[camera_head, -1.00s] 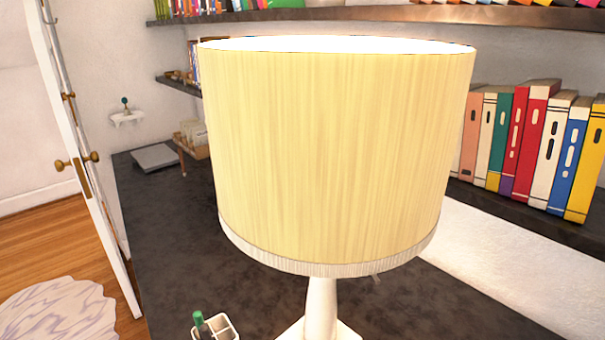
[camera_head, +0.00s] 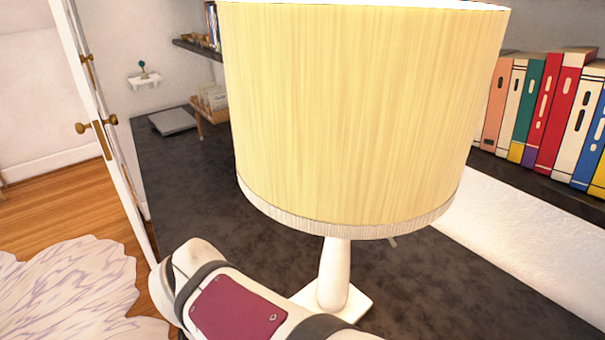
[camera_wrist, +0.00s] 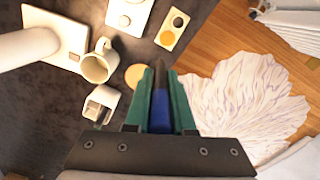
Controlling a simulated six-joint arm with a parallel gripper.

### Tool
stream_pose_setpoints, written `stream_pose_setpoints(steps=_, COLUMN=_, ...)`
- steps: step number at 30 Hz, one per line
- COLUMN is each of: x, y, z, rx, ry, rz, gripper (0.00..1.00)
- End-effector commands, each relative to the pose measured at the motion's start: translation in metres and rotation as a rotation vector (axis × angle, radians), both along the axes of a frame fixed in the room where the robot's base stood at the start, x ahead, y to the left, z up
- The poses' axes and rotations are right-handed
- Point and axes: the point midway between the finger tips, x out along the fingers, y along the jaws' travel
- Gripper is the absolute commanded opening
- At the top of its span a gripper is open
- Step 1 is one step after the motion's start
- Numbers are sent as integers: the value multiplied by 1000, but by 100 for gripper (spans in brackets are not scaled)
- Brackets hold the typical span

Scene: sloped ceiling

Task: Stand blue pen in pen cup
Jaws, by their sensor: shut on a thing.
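My gripper (camera_wrist: 164,88) shows in the wrist view, its green fingers shut on the blue pen (camera_wrist: 162,110). The pen's dark end points away from the wrist, past the fingertips. A small white squarish holder (camera_wrist: 100,104), which looks like the pen cup, stands on the dark desk to the left of the fingers. The pen is apart from it in the picture; the height between them is hard to judge. In the head view my arm covers the front of the desk, and neither gripper, pen nor cup shows there.
A white mug (camera_wrist: 98,64) stands close beyond the holder. A large lit lamp (camera_head: 350,115) has its white base (camera_head: 335,290) on the dark desk (camera_head: 185,200). Books (camera_head: 545,115) line the right shelf. A pale rug (camera_wrist: 250,105) lies on the wooden floor beyond the desk edge.

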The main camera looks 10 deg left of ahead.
Motion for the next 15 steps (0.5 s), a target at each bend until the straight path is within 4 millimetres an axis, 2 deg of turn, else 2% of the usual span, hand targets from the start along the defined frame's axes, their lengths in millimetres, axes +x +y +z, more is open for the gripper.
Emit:
stream_pose_setpoints(steps=1, x=-16, y=-9, z=-16, rx=2, ry=5, rz=38, gripper=0)
stream_pose_setpoints(steps=3, x=-34, y=-20, z=-35, rx=12, ry=6, rz=83, gripper=0)
stream_pose_setpoints(steps=6, x=-50, y=-31, z=-52, rx=20, ry=7, rz=118, gripper=0)
stream_pose_setpoints(steps=9, x=-56, y=-36, z=-73, rx=19, ry=12, rz=131, gripper=0)
stream_pose_setpoints(steps=15, x=-56, y=-36, z=-116, rx=19, ry=12, rz=130, gripper=0)
